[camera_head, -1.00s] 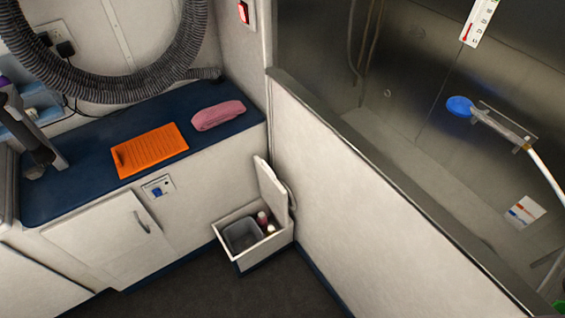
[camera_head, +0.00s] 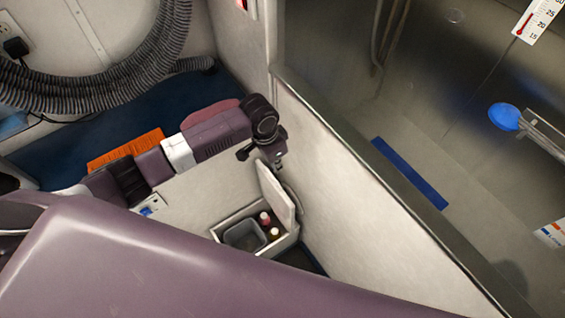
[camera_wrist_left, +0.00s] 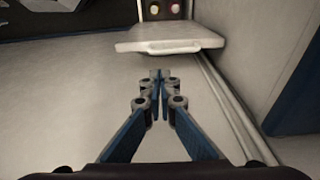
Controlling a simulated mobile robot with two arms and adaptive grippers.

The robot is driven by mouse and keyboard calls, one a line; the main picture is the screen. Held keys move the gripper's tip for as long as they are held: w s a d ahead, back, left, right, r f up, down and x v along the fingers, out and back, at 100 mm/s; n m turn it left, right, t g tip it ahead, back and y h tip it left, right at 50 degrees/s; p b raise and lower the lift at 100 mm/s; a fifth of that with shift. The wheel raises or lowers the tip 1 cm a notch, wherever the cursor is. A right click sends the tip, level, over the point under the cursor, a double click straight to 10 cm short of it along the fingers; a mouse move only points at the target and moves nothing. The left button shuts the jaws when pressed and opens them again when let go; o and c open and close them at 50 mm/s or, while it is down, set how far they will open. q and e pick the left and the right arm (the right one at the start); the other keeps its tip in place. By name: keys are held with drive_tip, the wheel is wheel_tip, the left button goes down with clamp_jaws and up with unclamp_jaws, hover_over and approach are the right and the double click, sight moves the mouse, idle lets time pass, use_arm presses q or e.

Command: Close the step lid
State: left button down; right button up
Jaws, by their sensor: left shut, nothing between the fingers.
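The step lid (camera_head: 277,194) stands raised, leaning at the back right edge of the step box (camera_head: 287,243), which is open. In the left wrist view the lid (camera_wrist_left: 170,33) is a pale panel with a handle-like bar along its near edge. My left gripper (camera_head: 277,163) is just above the lid's top edge in the head view, partly hidden by its own wrist. In the left wrist view its fingertips (camera_wrist_left: 160,76) are together and empty, with a visible gap below the lid in the picture. My right gripper is not in view.
The step box holds a grey bin (camera_head: 243,236) and small bottles (camera_head: 265,218). The tub's side wall (camera_head: 350,210) rises close to the right. An orange mat (camera_head: 125,148) and a pink towel (camera_head: 210,112) lie on the blue counter behind my arm.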

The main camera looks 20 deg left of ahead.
use_arm(q)
wheel_tip(320, 180, down, 8)
drive_tip(key=w, duration=0.1)
drive_tip(key=shift+w+d+f, duration=0.15)
drive_tip(key=shift+d+f, duration=0.1)
drive_tip(key=shift+d, duration=0.1)
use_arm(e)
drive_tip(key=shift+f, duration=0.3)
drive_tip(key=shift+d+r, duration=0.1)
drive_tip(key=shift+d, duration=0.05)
